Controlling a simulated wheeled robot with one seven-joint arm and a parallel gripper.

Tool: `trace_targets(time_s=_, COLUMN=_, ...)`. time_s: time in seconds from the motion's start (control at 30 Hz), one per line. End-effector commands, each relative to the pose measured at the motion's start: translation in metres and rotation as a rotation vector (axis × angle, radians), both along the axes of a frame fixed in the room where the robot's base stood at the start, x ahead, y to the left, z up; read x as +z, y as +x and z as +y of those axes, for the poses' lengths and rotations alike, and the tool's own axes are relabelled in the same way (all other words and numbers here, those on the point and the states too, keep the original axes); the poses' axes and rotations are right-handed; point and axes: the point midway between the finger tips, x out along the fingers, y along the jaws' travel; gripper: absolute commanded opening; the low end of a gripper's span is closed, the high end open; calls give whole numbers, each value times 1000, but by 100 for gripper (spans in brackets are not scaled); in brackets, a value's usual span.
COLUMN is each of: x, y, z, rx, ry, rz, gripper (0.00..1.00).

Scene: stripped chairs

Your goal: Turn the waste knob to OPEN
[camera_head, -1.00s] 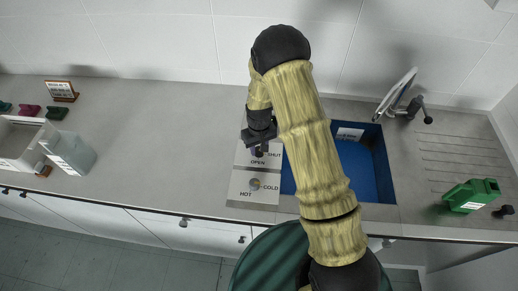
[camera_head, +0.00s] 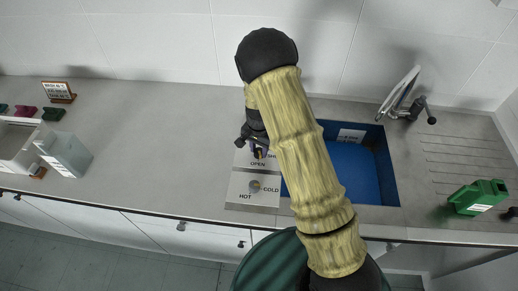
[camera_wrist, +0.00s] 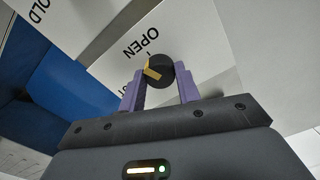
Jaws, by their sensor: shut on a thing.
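The waste knob (camera_wrist: 159,71) is a dark round knob with a yellow pointer mark. In the wrist view it sits between the two purple fingers of my gripper (camera_wrist: 160,88), which are shut on it. The yellow mark points toward the side of the printed word OPEN (camera_wrist: 140,43); I cannot tell exactly whether it lines up. In the head view my gripper (camera_head: 257,152) is over the upper label plate (camera_head: 242,160), and the knob is mostly hidden there.
A green container (camera_head: 478,197) stands at the right.

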Motion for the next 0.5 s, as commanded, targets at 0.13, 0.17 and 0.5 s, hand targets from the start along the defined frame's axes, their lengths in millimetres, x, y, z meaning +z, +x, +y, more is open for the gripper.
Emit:
trace_targets(time_s=0.13, x=1, y=1, z=-1, rx=-132, ry=-1, rz=-3, gripper=10)
trace_targets(time_s=0.17, x=1, y=1, z=-1, rx=-156, ry=-1, rz=-3, gripper=10)
trace_targets(time_s=0.5, x=1, y=1, z=-1, rx=-355, ry=-1, rz=-3, gripper=10)
